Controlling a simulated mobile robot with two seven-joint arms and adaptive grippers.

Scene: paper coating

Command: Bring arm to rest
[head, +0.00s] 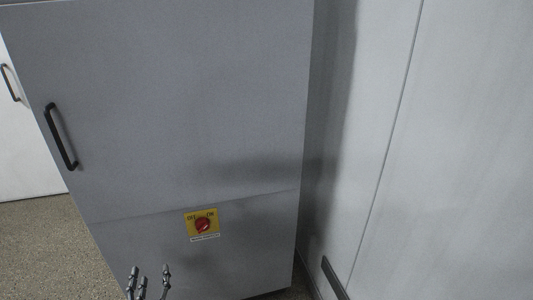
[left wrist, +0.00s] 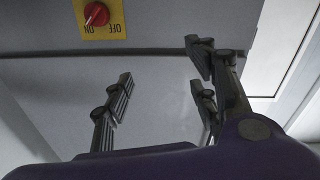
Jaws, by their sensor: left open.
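My left gripper (head: 150,275) shows at the bottom edge of the head view, low in front of a grey cabinet (head: 190,110). Its fingers are spread and hold nothing. In the left wrist view the open fingers of the gripper (left wrist: 161,85) stand apart with only the grey cabinet face (left wrist: 155,95) behind them. A red rotary knob (head: 203,225) on a yellow OFF/ON plate (head: 212,213) is on the cabinet's lower front, above and right of the gripper. The knob also shows in the left wrist view (left wrist: 96,14), clear of the fingers. My right gripper is not in view.
The cabinet door has a black bar handle (head: 61,137) at its left. A white unit with another black handle (head: 10,83) stands at the far left. A pale wall (head: 450,150) closes off the right side. Speckled floor (head: 45,250) is clear at the lower left.

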